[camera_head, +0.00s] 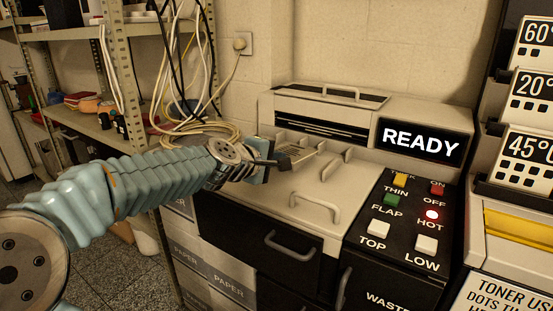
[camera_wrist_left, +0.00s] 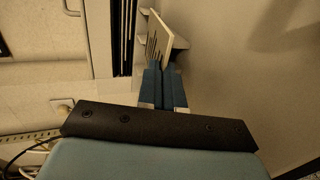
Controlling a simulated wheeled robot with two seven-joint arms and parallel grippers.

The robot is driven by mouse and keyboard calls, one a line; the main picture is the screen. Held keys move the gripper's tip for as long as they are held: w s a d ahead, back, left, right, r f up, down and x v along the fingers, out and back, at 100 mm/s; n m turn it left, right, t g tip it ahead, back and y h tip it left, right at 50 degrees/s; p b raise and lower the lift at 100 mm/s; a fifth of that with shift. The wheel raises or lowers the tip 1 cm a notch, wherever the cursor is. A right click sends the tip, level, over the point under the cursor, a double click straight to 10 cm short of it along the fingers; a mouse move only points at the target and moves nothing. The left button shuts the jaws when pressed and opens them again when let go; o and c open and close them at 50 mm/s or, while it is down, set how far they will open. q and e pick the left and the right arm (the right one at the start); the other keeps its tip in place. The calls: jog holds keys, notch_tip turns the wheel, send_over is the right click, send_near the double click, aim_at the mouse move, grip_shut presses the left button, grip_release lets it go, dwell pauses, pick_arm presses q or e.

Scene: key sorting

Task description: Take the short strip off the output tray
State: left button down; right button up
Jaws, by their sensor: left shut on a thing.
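The short strip (camera_head: 298,153) is a small cream piece with dark bars, at the output tray (camera_head: 293,192) of the beige machine in the head view. My left gripper (camera_head: 280,162) reaches in from the left and is shut on the strip's near end. In the left wrist view the strip (camera_wrist_left: 164,42) sticks out beyond the closed blue fingers (camera_wrist_left: 163,84) of that gripper. Its dark bars show on one face. I cannot tell whether the strip still touches the tray. My right gripper is not in view.
Tray guides (camera_head: 333,168) and a raised handle (camera_head: 316,207) stand close to the right of the gripper. A panel of buttons (camera_head: 400,220) lies further right, below a READY display (camera_head: 418,139). Shelves with looped cables (camera_head: 195,130) stand behind the left arm.

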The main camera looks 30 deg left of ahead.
pick_arm(q)
jog(key=r+p+v, duration=0.1)
jog(key=p+v, duration=0.1)
jog(key=v, duration=0.7)
jog(key=shift+w+r+p, duration=0.25)
jog(key=shift+r+p, duration=0.05)
jog(key=shift+r, duration=0.05)
jog(key=shift+r, duration=0.1)
